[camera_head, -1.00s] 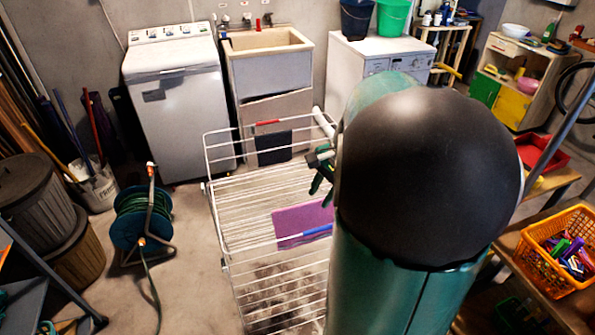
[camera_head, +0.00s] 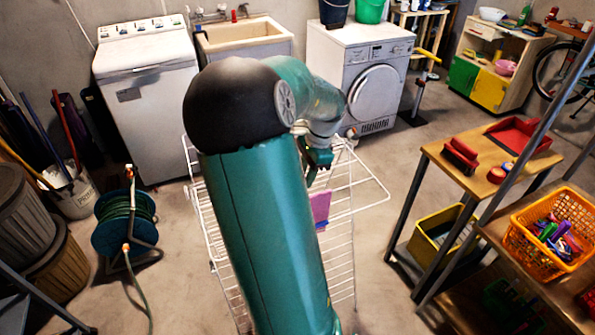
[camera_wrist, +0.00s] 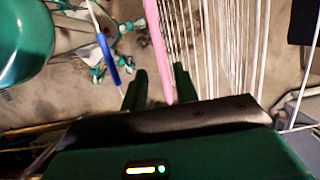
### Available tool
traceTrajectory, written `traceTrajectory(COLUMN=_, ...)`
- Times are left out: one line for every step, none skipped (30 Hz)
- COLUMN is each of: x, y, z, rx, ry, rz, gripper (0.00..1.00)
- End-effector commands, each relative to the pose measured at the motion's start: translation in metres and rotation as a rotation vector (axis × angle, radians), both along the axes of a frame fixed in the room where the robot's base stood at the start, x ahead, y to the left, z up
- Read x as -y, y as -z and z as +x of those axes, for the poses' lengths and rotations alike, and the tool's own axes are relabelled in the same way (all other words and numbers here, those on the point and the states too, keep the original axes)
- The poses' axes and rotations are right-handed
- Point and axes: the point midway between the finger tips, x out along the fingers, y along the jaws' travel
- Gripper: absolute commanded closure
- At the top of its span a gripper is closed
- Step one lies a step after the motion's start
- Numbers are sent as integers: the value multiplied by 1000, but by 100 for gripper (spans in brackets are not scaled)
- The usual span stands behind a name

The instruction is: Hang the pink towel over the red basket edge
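The pink towel (camera_head: 321,206) hangs on the white drying rack (camera_head: 368,204), partly hidden behind my arm in the head view. In the wrist view the towel (camera_wrist: 158,45) shows edge-on as a thin pink strip. My gripper (camera_head: 318,160) is just above the towel in the head view. In the wrist view its dark fingers (camera_wrist: 160,85) are apart, and the strip's lower end lies between them. I see no clear grip on it.
An orange basket (camera_head: 540,255) with colourful items is at lower right. A yellow bin (camera_head: 440,235) sits below. A hose reel (camera_head: 124,222) stands left. Bare floor lies between rack and bench.

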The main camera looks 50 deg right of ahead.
Motion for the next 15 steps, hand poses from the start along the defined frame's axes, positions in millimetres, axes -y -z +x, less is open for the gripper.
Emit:
traceTrajectory(x=-1, y=3, z=-1, rx=-1, ry=0, rz=2, gripper=70)
traceTrajectory(x=-1, y=5, z=-1, rx=-1, ry=0, rz=2, gripper=70)
traceTrajectory(x=-2, y=8, z=-1, rx=-2, ry=1, rz=1, gripper=70)
traceTrajectory(x=-2, y=11, z=-1, rx=-2, ry=2, rz=1, gripper=70)
traceTrajectory(x=-3, y=14, z=-1, rx=-2, ry=3, rz=2, gripper=70)
traceTrajectory(x=-3, y=17, z=-1, rx=-1, ry=5, rz=2, gripper=70)
traceTrajectory(x=-4, y=20, z=0, rx=-1, ry=4, rz=2, gripper=70)
traceTrajectory(x=-5, y=24, z=0, rx=-2, ry=4, rz=1, gripper=70)
traceTrajectory(x=-5, y=28, z=1, rx=-3, ry=2, rz=1, gripper=70)
traceTrajectory(x=-6, y=31, z=1, rx=-3, ry=3, rz=1, gripper=70)
traceTrajectory(x=-7, y=34, z=2, rx=-2, ry=4, rz=1, gripper=70)
traceTrajectory(x=-8, y=38, z=3, rx=-1, ry=3, rz=2, gripper=70)
traceTrajectory(x=-9, y=42, z=4, rx=-2, ry=2, rz=1, gripper=70)
traceTrajectory(x=-9, y=45, z=5, rx=-2, ry=1, rz=1, gripper=70)
traceTrajectory(x=-10, y=49, z=6, rx=-1, ry=1, rz=1, gripper=70)
